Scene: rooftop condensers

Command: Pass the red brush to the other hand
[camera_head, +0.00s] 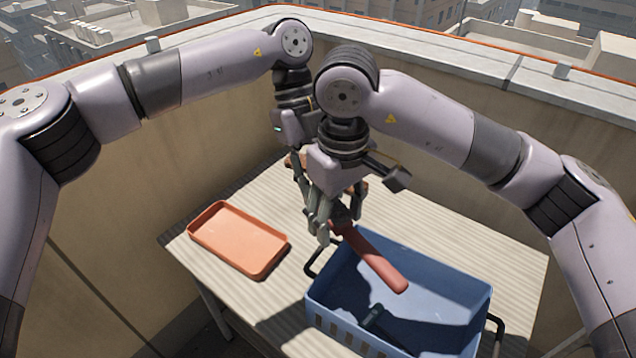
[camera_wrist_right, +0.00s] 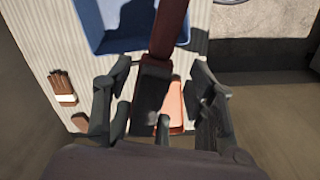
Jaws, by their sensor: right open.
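The red brush (camera_head: 375,262) slants down to the right from between the grippers, its handle end above the blue basket. In the right wrist view the red brush (camera_wrist_right: 170,28) runs up from between the fingers. My right gripper (camera_head: 326,225) is at the brush's upper end. Its fingers (camera_wrist_right: 158,100) stand apart on either side of the brush and a dark part, open. My left gripper (camera_head: 299,180) is close behind the right one and mostly hidden by it. I cannot see whether its fingers are closed on the brush.
A blue basket (camera_head: 330,318) with black handles stands at the table's front right, with a dark green-handled item (camera_head: 372,316) inside. An orange tray (camera_head: 235,268) lies at left on the ribbed table (camera_head: 510,262). A brown brush (camera_wrist_right: 63,88) lies on the table. A parapet wall encloses the back.

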